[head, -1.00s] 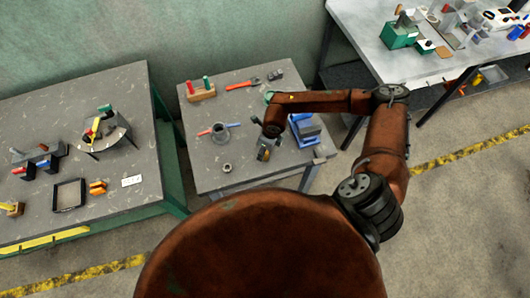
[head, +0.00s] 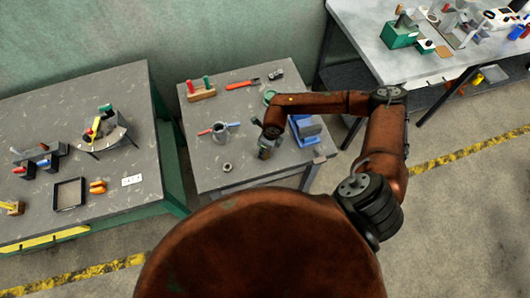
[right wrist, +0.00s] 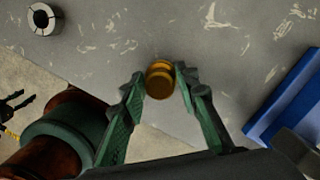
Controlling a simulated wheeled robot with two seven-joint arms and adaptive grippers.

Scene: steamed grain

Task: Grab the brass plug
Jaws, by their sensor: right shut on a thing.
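The brass plug (right wrist: 159,84) is a small golden cylinder seen in the right wrist view, between the fingertips of my right gripper (right wrist: 158,78). The green fingers touch it from both sides and are shut on it. The grey tabletop lies behind it; I cannot tell whether the plug touches the table. In the head view my right gripper (head: 265,152) points down over the middle table, and the plug is hidden there.
A wooden holder (head: 201,92) and a red-handled tool (head: 241,84) lie farther back.

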